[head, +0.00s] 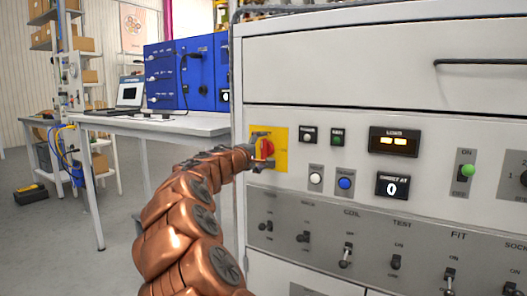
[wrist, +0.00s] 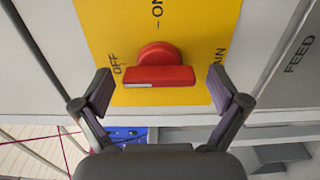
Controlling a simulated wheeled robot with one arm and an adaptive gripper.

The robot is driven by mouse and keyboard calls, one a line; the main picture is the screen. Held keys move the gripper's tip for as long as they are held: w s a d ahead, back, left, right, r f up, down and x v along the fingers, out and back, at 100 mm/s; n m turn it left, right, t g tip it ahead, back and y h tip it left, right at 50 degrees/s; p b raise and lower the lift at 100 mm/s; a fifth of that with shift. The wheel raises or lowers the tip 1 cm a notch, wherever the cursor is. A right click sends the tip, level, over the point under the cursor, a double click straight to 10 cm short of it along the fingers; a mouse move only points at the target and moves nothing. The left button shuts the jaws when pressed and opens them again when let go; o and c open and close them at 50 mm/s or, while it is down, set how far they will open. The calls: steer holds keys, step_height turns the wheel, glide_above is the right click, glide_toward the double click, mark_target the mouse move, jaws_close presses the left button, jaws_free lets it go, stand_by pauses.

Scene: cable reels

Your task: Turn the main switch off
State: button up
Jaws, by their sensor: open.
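The main switch is a red rotary knob with a bar handle (wrist: 160,76) on a yellow plate (wrist: 200,25). In the wrist view the bar lies level, with OFF at its left, ON above and MAIN at its right. A pale stripe shows on the bar's left half, on the OFF side. My gripper (head: 260,150) is at the switch, its open fingers standing on either side of the bar, with a visible gap at each end. In the head view the red switch (head: 267,149) is partly hidden by my gripper.
The grey panel (head: 360,140) carries buttons, displays and a row of toggle switches (head: 347,255) right of and below the plate. A drawer handle (head: 480,62) juts out above. A white table (head: 165,125) with a laptop (head: 130,92) stands behind left. Floor at left is mostly free.

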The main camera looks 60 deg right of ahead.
steer(key=a, duration=1.1)
steer(key=shift+s, duration=0.2)
steer(key=shift+r, duration=0.1)
